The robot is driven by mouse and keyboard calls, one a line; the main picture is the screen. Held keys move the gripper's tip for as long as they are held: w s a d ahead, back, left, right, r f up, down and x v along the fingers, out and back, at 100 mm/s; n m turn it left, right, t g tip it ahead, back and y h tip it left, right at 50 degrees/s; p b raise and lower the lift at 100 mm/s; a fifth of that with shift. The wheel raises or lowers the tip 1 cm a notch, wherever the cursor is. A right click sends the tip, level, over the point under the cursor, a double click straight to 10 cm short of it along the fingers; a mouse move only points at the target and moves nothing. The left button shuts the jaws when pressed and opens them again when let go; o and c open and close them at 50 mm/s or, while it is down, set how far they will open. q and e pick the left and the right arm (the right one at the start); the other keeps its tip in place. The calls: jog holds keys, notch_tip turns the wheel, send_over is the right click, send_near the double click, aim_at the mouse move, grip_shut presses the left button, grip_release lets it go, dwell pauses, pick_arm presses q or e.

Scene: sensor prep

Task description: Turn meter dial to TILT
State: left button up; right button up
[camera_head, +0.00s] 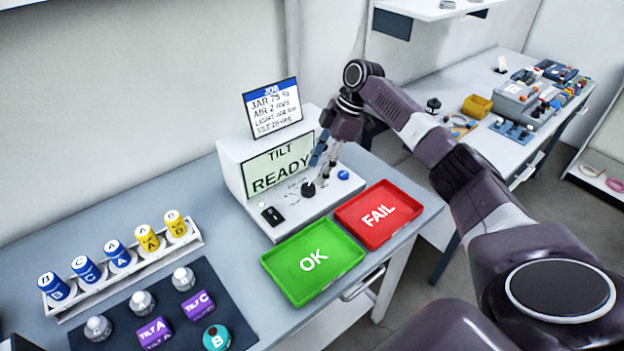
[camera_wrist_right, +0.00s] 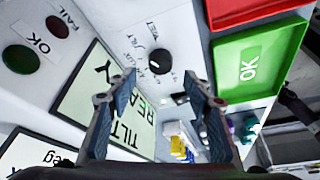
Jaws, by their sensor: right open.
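The meter (camera_head: 232,150) is a white box with a screen (camera_head: 280,166) reading TILT and READY. Its black round dial (camera_head: 308,188) sits on the sloping front panel. The dial also shows in the right wrist view (camera_wrist_right: 158,61), with a small white mark and small labels around it that I cannot read surely. My right gripper (camera_head: 321,166) is over the panel, just above the dial, fingers pointing down. In the wrist view its two fingers (camera_wrist_right: 160,84) are apart with nothing between them; the dial lies beyond the fingertips. My left gripper is not in view.
A green OK tray (camera_head: 282,284) and a red FAIL tray (camera_head: 345,228) lie in front of the meter. A rack (camera_head: 190,248) of blue and yellow labelled bottles and a dark mat (camera_head: 187,307) with several parts are at left. A job card (camera_head: 272,106) stands atop the meter.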

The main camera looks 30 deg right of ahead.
jog(key=v, duration=0.6)
jog(key=shift+r, duration=0.2)
